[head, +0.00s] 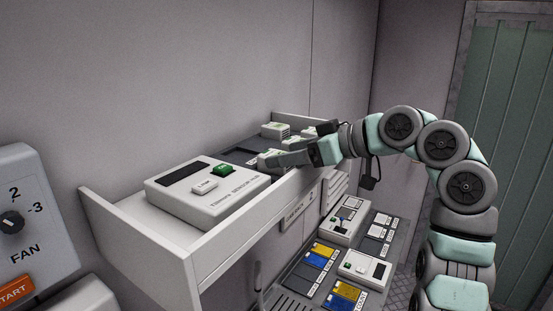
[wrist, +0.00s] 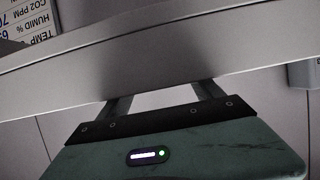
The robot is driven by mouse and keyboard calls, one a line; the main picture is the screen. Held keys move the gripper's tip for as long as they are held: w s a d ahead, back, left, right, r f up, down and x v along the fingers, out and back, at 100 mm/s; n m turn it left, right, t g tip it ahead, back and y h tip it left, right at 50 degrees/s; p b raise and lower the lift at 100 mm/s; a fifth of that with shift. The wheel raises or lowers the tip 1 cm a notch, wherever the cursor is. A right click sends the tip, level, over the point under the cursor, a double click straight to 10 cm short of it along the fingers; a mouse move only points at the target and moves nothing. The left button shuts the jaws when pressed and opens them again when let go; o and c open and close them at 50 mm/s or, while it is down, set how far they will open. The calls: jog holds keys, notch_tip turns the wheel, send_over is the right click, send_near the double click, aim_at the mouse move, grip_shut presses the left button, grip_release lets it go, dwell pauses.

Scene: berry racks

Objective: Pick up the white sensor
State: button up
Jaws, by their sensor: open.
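Small white sensor-like blocks stand on the wall shelf (head: 150,233) in the head view. One white block (head: 275,130) is at the back, and another pale block (head: 268,156) is at the tip of my gripper (head: 277,160). I cannot tell which is the white sensor. My gripper reaches in from the right over the shelf's front lip, its jaws open. I cannot tell whether a block is between the fingers. In the wrist view the fingers (wrist: 163,97) run up behind a pale lip (wrist: 160,65), which hides their tips.
A large white box (head: 215,208) with a green button (head: 223,169) and a small white piece (head: 204,187) sits left on the shelf. A lower rack (head: 287,287) holds white units and blue and yellow cards. A fan panel (head: 28,220) is at far left.

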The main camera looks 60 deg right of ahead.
jog(key=shift+x, duration=1.35)
jog(key=shift+c, duration=0.3)
jog(key=c, duration=1.4)
jog(key=shift+r, duration=0.15)
jog(key=shift+c, duration=0.2)
jog(key=shift+a+r+b, duration=0.1)
jog(key=shift+r+b, duration=0.8)
jog(key=shift+r, duration=4)
